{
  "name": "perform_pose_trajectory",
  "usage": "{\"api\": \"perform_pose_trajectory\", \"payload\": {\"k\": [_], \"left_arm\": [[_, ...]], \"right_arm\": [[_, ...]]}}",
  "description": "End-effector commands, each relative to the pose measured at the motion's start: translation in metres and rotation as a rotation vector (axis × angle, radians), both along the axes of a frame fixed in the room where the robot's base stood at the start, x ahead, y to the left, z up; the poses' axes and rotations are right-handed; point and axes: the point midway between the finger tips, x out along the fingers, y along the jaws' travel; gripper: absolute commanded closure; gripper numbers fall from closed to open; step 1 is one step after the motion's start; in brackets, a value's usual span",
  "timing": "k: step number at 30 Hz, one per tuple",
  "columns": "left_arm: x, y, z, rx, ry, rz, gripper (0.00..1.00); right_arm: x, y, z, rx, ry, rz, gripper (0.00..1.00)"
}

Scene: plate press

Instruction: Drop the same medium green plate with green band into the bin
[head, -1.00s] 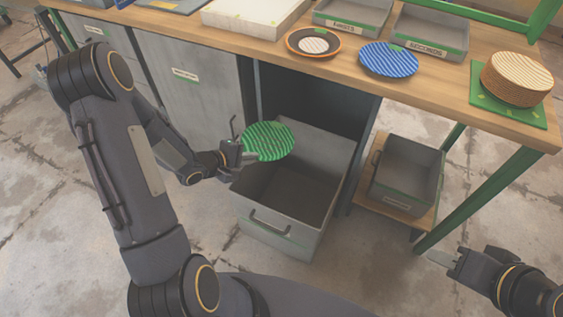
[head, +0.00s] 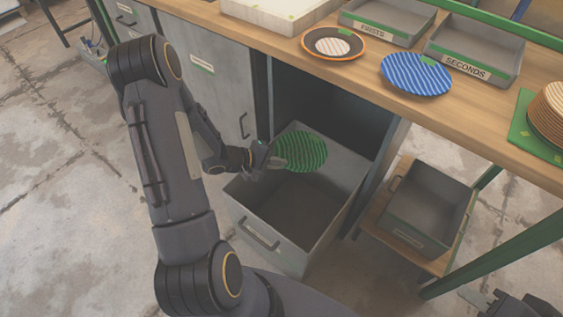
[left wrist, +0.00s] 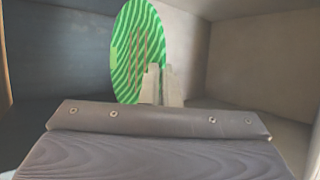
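The green plate with wavy stripes (head: 301,152) is held by its edge in my left gripper (head: 274,162). It is over the open grey bin (head: 285,254), near the bin's back left part, above the bin floor. In the left wrist view the plate (left wrist: 127,55) stands tilted on edge, with the pale fingers (left wrist: 160,86) at its lower right edge. My right gripper (head: 482,300) is at the bottom right, partly cut off; its opening is unclear.
The wooden bench above holds an orange-rimmed dark plate (head: 333,43), a blue striped plate (head: 416,75), a tray marked SECONDS (head: 465,66) and a stack of tan plates (head: 550,112). A smaller grey bin (head: 408,235) stands on a low shelf at right.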

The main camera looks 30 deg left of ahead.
Motion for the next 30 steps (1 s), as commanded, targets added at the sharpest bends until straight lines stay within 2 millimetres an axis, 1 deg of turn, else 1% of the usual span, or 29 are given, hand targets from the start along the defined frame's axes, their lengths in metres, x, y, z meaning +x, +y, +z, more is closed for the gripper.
{"api": "perform_pose_trajectory", "payload": {"k": [1,9,12,16,23,27,29,30], "left_arm": [[0.0,0.0,-0.011,0.001,-0.001,-0.001,1.0],[0.0,0.0,-0.04,0.0,0.0,-0.001,1.0],[0.0,0.0,-0.047,0.001,-0.001,-0.001,1.0],[0.0,0.0,-0.05,0.001,-0.001,-0.001,1.0],[0.0,0.0,-0.048,0.001,-0.001,-0.001,1.0],[0.0,0.0,-0.048,0.001,-0.001,-0.001,0.82],[0.0,0.0,-0.048,0.0,0.0,0.0,0.74],[0.0,0.0,-0.048,0.0,0.0,0.0,0.72]], "right_arm": [[0.0,0.0,-0.012,0.0,0.0,0.0,0.66],[0.0,0.0,-0.049,0.0,0.001,0.0,0.66],[0.0,0.0,-0.058,0.0,0.001,0.0,0.66],[0.0,0.0,-0.062,0.0,0.0,0.0,0.66],[0.0,0.0,-0.06,0.0,0.0,0.0,0.66],[0.0,0.0,-0.06,0.0,0.0,0.0,0.66],[0.0,0.0,-0.06,0.0,0.0,0.0,0.66],[0.0,0.0,-0.06,0.0,0.0,0.0,0.66]]}}
